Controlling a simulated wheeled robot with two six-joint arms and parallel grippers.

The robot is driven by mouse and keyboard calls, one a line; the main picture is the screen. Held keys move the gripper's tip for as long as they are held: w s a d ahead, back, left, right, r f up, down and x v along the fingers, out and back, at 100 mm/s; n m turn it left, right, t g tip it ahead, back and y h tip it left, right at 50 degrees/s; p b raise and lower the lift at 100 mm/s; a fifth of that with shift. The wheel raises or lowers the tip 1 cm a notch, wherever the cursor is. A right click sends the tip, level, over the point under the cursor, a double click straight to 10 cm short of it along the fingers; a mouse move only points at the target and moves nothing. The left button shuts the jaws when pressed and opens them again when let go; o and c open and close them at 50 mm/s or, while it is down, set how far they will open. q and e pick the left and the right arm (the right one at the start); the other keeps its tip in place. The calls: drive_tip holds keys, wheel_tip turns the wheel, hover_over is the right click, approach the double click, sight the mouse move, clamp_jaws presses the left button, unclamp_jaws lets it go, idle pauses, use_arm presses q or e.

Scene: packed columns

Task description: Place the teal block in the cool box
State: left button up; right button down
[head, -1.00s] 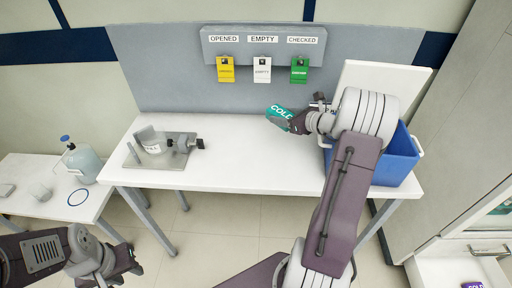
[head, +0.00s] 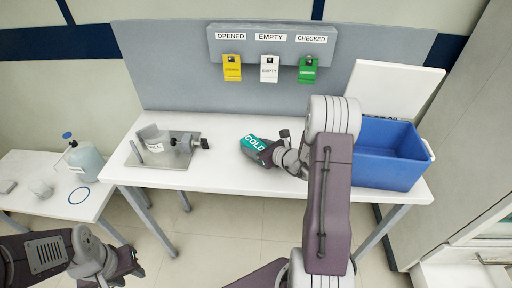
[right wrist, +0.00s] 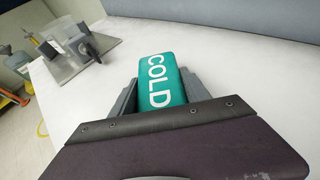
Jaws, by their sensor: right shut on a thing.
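The teal block (head: 254,143), marked COLD, is held in my right gripper (head: 266,150) over the white table. In the right wrist view the block (right wrist: 160,78) sits between the two grey fingers, lettering facing up. I cannot tell whether it touches the table. The cool box (head: 388,167) is a blue bin at the right end of the table, with a white lid (head: 398,88) raised behind it. The box's inside is partly in view. My left gripper (head: 125,265) is at the lower left, away from the table; its fingers are too unclear to judge.
A grey metal fixture (head: 165,148) stands on the table's left part. Yellow, white and green tags hang on the back panel (head: 215,95). A side table (head: 40,205) with a bottle (head: 85,162) is at far left. The table's middle front is clear.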

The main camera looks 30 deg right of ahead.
drive_tip(key=shift+r, duration=0.15)
drive_tip(key=c, duration=0.5)
unclamp_jaws()
drive_tip(key=shift+f, duration=0.2)
